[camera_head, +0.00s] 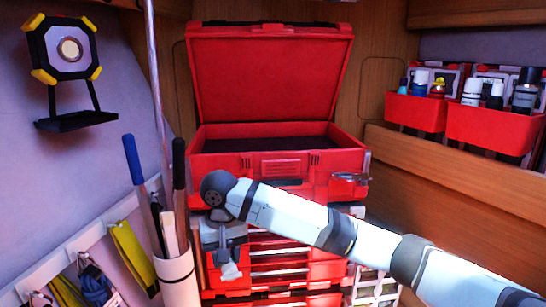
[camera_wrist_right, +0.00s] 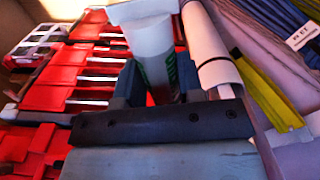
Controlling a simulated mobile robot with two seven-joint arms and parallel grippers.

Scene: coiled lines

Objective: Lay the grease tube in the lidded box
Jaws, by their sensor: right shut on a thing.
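The lidded box (camera_head: 350,165) is red, and its lid (camera_head: 270,75) stands raised at the back. Its dark inside shows and looks empty from here. My right gripper (camera_head: 228,250) points down in front of the box's left front, below its rim. In the right wrist view my right gripper (camera_wrist_right: 157,88) is shut on the grease tube (camera_wrist_right: 152,45), a white tube with dark green lettering and a wide pale end. In the head view only a small pale part of the tube (camera_head: 230,271) shows under the jaws. My left gripper is not in view.
Red drawers (camera_head: 325,270) stand under the box. A pale cylinder (camera_head: 178,280) holding long-handled tools stands close left of my right gripper. Red bins (camera_head: 415,110) with bottles sit on the right shelf. A work lamp (camera_head: 68,48) hangs on the left wall.

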